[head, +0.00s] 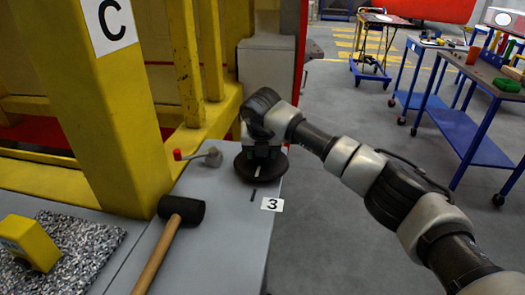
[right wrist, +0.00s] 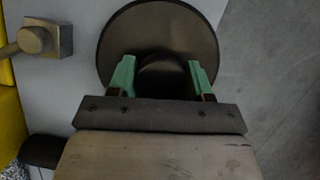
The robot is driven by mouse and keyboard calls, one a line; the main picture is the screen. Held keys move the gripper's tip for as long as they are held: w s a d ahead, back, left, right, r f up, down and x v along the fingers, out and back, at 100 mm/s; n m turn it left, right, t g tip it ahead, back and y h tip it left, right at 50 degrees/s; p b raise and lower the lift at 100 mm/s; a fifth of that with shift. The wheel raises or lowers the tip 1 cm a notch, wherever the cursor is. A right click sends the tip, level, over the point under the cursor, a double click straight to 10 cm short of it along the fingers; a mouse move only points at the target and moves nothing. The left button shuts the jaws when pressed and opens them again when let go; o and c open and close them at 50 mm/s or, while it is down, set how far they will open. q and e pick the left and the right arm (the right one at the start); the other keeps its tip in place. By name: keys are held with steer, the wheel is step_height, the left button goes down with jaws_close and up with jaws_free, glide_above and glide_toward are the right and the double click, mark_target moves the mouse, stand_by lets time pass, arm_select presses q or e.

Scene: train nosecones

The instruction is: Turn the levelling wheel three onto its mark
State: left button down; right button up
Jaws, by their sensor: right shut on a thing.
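Levelling wheel three is a dark round disc (head: 244,170) with a raised hub, lying flat on the grey bench top beside the "3" label (head: 272,204). A pale stripe (head: 257,171) on the wheel points toward the near side. A short dark mark (head: 253,195) is on the bench just in front of the rim. The stripe looks roughly in line with it; I cannot tell if exactly. My right gripper (head: 263,152) is above the wheel. In the right wrist view its green fingers (right wrist: 162,78) are shut around the hub of the wheel (right wrist: 120,35). My left gripper is out of view.
A small lever with a red knob (head: 178,154) and grey block (head: 213,157) stands left of the wheel. A black-headed mallet (head: 181,209) lies nearer. A yellow post (head: 95,110) rises at left; a yellow block (head: 30,241) sits on a speckled mat (head: 85,245).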

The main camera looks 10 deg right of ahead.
steer(key=o, duration=1.3)
steer(key=shift+r, duration=0.1)
steer(key=b+v, duration=0.1)
steer(key=v, duration=0.9)
steer(key=shift+r, duration=0.3)
steer(key=shift+s+f, duration=0.1)
